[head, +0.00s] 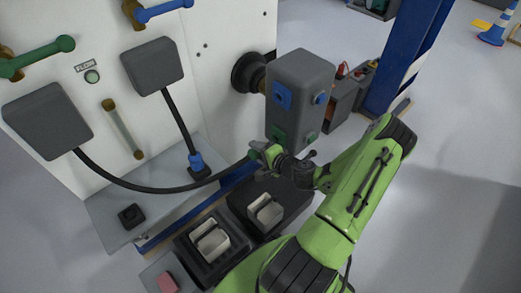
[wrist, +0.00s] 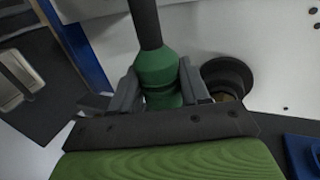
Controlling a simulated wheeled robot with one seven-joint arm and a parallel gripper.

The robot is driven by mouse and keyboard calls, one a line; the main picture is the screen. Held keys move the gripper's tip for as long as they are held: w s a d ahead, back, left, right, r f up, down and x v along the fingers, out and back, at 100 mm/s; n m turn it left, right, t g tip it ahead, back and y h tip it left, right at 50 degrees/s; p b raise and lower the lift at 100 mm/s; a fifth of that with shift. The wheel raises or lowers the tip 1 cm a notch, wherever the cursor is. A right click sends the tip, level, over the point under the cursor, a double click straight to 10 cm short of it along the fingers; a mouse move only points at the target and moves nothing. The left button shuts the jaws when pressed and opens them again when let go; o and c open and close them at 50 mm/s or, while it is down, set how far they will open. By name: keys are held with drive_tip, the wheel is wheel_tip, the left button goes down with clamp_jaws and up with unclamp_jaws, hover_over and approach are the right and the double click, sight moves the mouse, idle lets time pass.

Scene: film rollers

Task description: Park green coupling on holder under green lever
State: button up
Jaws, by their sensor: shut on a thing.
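My gripper (head: 262,152) is shut on the green coupling (head: 254,153), just left of the grey block's lower green port (head: 279,136). Whether coupling and port touch is unclear in the head view. In the wrist view the green coupling (wrist: 158,70) sits between both fingers, its black hose running up. The hose (head: 140,186) hangs from the left dark box below the green lever (head: 38,56). A black square holder (head: 131,215) stands empty on the grey shelf (head: 108,210), below that lever. The blue coupling (head: 196,162) sits on another holder under the blue lever (head: 160,10).
The grey block (head: 300,85) juts from the white panel on a dark round mount (head: 248,73). Two black trays with pale containers (head: 211,242) (head: 266,211) stand in front of the shelf. Open floor is at the right.

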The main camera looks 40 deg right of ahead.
drive_tip(key=shift+a, duration=0.25)
drive_tip(key=w+a+r+m+y, duration=0.2)
drive_tip(key=w+a+r+y, duration=0.25)
drive_tip(key=w+a, duration=0.3)
drive_tip(key=w+a+r+m+y, duration=0.1)
drive_tip(key=w+a+r+y, duration=0.2)
drive_tip(key=w+a+r, duration=0.5)
drive_tip(key=s+a+f+m+g+y, duration=0.1)
drive_tip(key=s+a+g+y, duration=0.15)
drive_tip(key=a, duration=0.65)
drive_tip(key=s+a+f+g+y, duration=0.1)
drive_tip(key=s+a+g+y, duration=0.15)
drive_tip(key=a, duration=0.65)
drive_tip(key=s+a+m+g+y, duration=0.15)
drive_tip(key=a+y, duration=0.25)
drive_tip(key=a, duration=0.5)
drive_tip(key=shift+n+g, duration=0.25)
drive_tip(key=shift+n, duration=0.2)
drive_tip(key=shift+s+d+f, duration=0.1)
drive_tip(key=shift+d+f, duration=0.05)
drive_tip(key=shift+f, duration=1.85)
drive_tip(key=shift+s+d+f, duration=0.1)
drive_tip(key=shift+f, duration=1.9)
drive_tip(key=shift+f, duration=0.5)
drive_tip(key=o, duration=1.2)
